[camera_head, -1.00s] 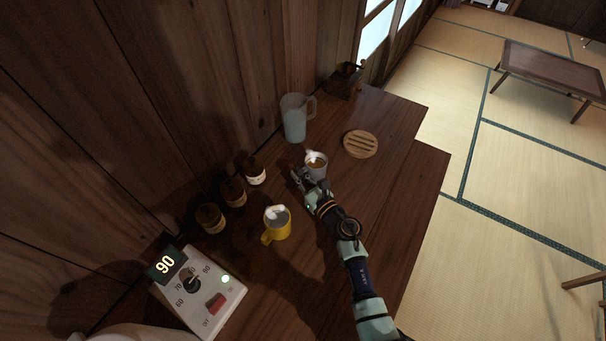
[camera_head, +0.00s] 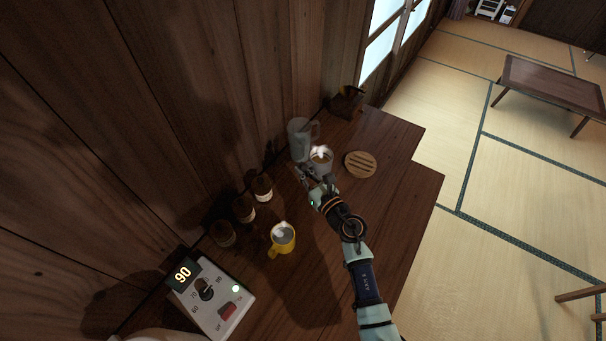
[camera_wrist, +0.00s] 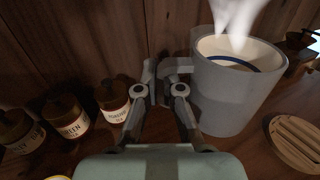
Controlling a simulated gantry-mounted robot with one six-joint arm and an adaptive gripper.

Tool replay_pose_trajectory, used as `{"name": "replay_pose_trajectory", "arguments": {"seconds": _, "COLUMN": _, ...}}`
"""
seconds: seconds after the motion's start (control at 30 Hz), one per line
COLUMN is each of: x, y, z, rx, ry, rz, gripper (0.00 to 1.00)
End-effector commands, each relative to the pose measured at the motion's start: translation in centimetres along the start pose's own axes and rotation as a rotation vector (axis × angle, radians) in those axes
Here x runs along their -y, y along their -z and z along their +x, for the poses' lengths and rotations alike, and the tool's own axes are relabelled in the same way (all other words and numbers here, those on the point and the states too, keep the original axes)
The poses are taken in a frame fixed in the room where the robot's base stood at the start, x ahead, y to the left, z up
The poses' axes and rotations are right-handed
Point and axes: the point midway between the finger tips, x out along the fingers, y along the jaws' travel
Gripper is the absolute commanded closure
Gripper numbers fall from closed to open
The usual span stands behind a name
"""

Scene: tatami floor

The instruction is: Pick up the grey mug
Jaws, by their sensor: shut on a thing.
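The grey mug (camera_head: 321,165) holds a steaming drink, and its pale inside with a dark blue ring shows in the wrist view (camera_wrist: 230,95). My gripper (camera_head: 308,177) is at the mug's left side. In the wrist view its fingers (camera_wrist: 165,82) are shut on the mug's handle, which points left. The mug is close to upright and appears raised off the wooden counter; the gap under it is hard to judge.
A clear pitcher (camera_head: 299,145) stands just behind the mug. A round slatted wooden coaster (camera_head: 361,164) lies to its right. Several labelled jars (camera_head: 244,210) line the wall. A yellow mug (camera_head: 283,240) and a control box (camera_head: 213,300) stand nearer. A grinder (camera_head: 346,103) is at the far end.

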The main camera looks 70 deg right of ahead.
Motion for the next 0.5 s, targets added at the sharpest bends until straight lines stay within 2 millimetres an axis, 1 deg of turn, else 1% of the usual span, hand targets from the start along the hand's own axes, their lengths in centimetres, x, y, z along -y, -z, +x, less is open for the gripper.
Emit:
{"name": "replay_pose_trajectory", "arguments": {"seconds": 0.03, "x": 0.0, "y": -1.4, "z": 0.0, "rx": 0.003, "ry": 0.0, "rz": -0.002, "gripper": 1.0}}
{"name": "replay_pose_trajectory", "arguments": {"seconds": 0.2, "x": 0.0, "y": -3.6, "z": 0.0, "rx": 0.003, "ry": 0.0, "rz": -0.001, "gripper": 1.0}}
{"name": "replay_pose_trajectory", "arguments": {"seconds": 0.5, "x": 0.0, "y": -5.9, "z": 0.0, "rx": 0.003, "ry": 0.0, "rz": -0.001, "gripper": 1.0}}
